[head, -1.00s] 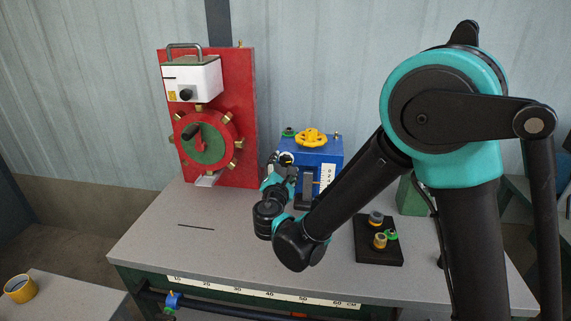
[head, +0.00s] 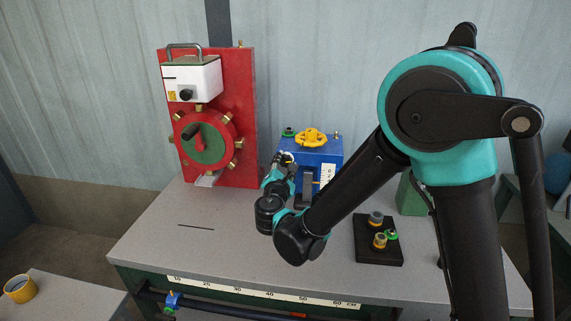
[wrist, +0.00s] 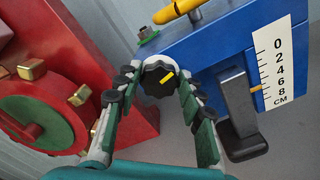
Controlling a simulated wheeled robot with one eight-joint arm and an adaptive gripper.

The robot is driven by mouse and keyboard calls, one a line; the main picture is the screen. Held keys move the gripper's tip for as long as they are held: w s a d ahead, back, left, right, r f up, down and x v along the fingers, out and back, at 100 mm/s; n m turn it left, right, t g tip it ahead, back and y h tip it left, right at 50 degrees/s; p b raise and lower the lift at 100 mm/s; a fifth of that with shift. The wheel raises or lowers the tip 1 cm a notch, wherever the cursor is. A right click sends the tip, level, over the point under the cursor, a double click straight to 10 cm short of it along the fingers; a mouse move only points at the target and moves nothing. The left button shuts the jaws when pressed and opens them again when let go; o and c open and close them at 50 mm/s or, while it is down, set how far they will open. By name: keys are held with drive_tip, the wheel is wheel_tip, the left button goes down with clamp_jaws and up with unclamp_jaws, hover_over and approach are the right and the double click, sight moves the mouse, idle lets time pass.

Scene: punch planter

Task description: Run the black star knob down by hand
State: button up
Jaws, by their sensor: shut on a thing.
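The black star knob (wrist: 159,78) shows in the wrist view between my gripper's fingers, with a yellow mark on its face and a light round piece behind it. My gripper (wrist: 157,88) is shut on the knob, one finger on each side. In the head view my gripper (head: 285,163) is at the left side of the blue box (head: 322,155), and the knob is hidden behind my arm there. The blue box also shows in the wrist view (wrist: 215,48).
The red panel (head: 240,120) with a wheel stands at the left, close to my gripper. The blue box carries a yellow handle (head: 312,137), a scale (wrist: 279,65) and a dark lever (wrist: 238,108). A black block (head: 378,252) with small fittings lies at front right. The table's left front is clear.

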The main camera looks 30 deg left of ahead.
drive_tip(key=shift+m, duration=1.8)
drive_tip(key=o, duration=1.2)
drive_tip(key=shift+c, duration=0.2)
drive_tip(key=v, duration=1.2)
drive_tip(key=v, duration=1.2)
